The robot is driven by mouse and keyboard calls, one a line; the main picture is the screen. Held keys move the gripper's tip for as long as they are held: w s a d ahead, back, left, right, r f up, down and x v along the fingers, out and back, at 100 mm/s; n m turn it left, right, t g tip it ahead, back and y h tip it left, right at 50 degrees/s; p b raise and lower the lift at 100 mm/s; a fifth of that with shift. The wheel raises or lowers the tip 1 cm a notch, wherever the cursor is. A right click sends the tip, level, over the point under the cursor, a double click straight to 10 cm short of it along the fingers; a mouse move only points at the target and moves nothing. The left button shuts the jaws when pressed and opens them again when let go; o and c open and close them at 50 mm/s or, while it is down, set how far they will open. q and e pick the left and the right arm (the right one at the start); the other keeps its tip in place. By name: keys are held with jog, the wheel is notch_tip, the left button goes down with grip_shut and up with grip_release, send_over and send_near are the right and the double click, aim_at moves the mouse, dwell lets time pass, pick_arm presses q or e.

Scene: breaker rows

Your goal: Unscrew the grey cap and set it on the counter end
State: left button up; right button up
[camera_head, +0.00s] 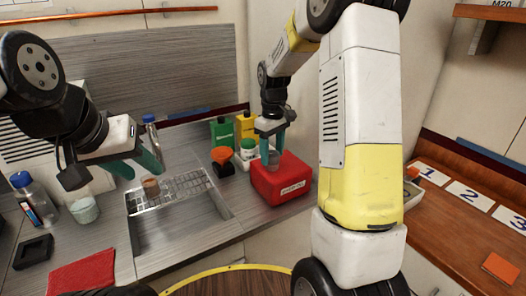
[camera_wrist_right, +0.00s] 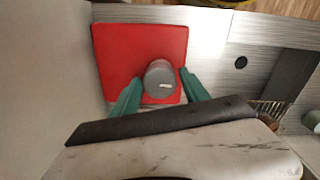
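The grey cap (camera_wrist_right: 160,77) sits on top of a red box-shaped container (camera_head: 282,183), which stands on the grey counter (camera_head: 252,222). In the head view the cap (camera_head: 273,158) shows between the teal fingers of my right gripper (camera_head: 273,147), which points down at it. In the right wrist view the fingers of my right gripper (camera_wrist_right: 160,86) stand on both sides of the cap, with narrow red gaps beside it. My left gripper (camera_head: 136,168) is open and empty above the counter, left of the sink.
A sink (camera_head: 180,226) with a wire rack (camera_head: 172,190) lies left of the red container. An orange-topped black item (camera_head: 222,160), a white jar (camera_head: 247,152) and green (camera_head: 222,133) and yellow bottles stand behind. A red cloth (camera_head: 82,273) lies front left.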

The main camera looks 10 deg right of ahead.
dwell(0.3)
jog(key=m, duration=1.8)
jog(key=c, duration=1.2)
jog(key=shift+n, duration=1.1)
